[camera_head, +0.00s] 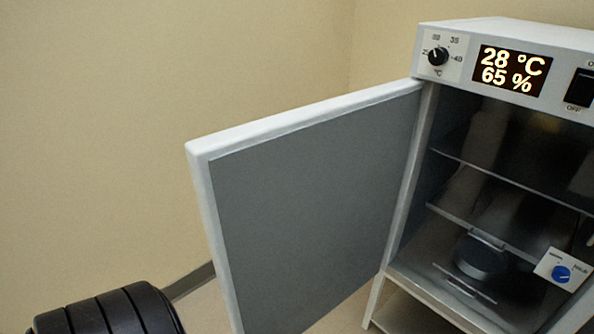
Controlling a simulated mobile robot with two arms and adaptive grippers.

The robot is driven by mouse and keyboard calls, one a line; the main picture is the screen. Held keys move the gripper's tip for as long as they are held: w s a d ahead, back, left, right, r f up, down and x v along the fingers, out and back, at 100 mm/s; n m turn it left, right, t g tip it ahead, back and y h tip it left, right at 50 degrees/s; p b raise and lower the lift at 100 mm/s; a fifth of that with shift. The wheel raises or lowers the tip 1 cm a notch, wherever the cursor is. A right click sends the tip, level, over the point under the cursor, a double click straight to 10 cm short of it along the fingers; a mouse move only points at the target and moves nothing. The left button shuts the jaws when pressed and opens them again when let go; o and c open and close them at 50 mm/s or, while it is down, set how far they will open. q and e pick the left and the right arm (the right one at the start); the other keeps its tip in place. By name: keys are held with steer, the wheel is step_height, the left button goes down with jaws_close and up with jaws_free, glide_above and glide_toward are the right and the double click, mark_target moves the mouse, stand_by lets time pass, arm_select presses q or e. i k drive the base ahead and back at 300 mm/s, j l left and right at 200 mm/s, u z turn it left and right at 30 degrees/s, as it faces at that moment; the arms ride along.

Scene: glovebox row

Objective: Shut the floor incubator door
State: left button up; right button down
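The floor incubator (432,104) stands at the right of the head view, a white cabinet cut off by the right edge. Its door (310,190) is wide open, hinged on the cabinet's left side and swung out to the left. The grey inner face of the door is towards me, with a white rim around it. Neither gripper shows in the head view. The door's lower part is cut off by the bottom edge.
Inside the incubator are shelves (480,215), a dark round item (480,257) and a white panel with a blue knob (561,273). The display (510,70) reads 28 °C, 65 %. A beige wall (150,120) stands behind the door.

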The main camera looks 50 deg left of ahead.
mark_target(298, 207)
steer(key=j+z, duration=0.1)
steer(key=j, duration=0.35)
steer(key=k+j+z, duration=0.1)
steer(key=j, duration=0.75)
steer(key=k+j+z, duration=0.15)
steer(key=j, duration=0.3)
steer(key=k+j+z, duration=0.1)
steer(key=j, duration=0.3)
steer(key=k+j+z, duration=0.1)
steer(key=j, duration=0.65)
